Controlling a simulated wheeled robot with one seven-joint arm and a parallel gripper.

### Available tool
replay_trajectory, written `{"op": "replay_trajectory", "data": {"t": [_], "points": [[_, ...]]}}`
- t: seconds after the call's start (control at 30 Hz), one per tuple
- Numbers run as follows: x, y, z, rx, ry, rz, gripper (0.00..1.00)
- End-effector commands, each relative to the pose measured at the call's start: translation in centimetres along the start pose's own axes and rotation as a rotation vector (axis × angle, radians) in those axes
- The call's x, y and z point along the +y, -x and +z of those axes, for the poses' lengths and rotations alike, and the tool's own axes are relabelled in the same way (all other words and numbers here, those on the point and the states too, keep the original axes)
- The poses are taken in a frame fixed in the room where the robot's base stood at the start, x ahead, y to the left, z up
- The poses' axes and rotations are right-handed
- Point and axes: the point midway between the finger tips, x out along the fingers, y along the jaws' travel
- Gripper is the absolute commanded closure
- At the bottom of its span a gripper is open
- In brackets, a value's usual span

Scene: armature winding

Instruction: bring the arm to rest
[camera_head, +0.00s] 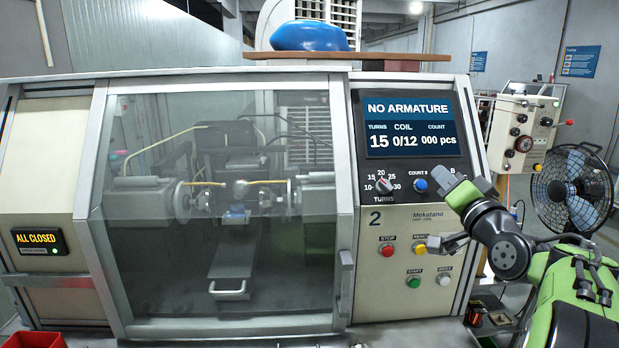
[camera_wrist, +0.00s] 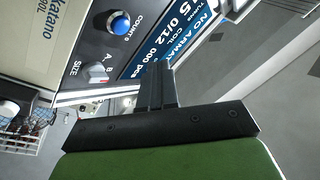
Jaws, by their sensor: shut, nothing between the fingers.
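My gripper (camera_head: 436,180) is at the right of the winding machine's control panel (camera_head: 408,220), in front of the panel's upper right part. In the wrist view the dark fingers of my gripper (camera_wrist: 157,75) are together and hold nothing. The display (camera_head: 415,122) reads "NO ARMATURE", 15 turns, coil 0/12, count 000 pcs. The blue count button (camera_head: 421,186) is just left of the fingers; it also shows in the wrist view (camera_wrist: 119,24). The size knob (camera_wrist: 97,74) shows in the wrist view, while my gripper covers most of it in the head view.
The glass door (camera_head: 270,285) looks closed, and a sign (camera_head: 40,241) reads "ALL CLOSED". Below my gripper are the stop (camera_head: 387,249), reset (camera_head: 419,248), start (camera_head: 413,282) and index (camera_head: 443,279) buttons. A black fan (camera_head: 572,187) and a control box (camera_head: 520,125) stand at the right.

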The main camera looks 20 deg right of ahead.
Motion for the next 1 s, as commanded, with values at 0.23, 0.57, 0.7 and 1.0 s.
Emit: {"op": "replay_trajectory", "data": {"t": [0.23,0.57,0.7,1.0], "points": [[-5.0,0.1,7.4,-0.215,0.111,0.035,1.0],[-11.0,19.5,26.1,-0.953,0.546,0.183,1.0],[-8.8,28.5,28.3,-1.175,0.66,0.221,1.0],[-7.1,32.7,28.8,-1.286,0.704,0.247,1.0]]}}
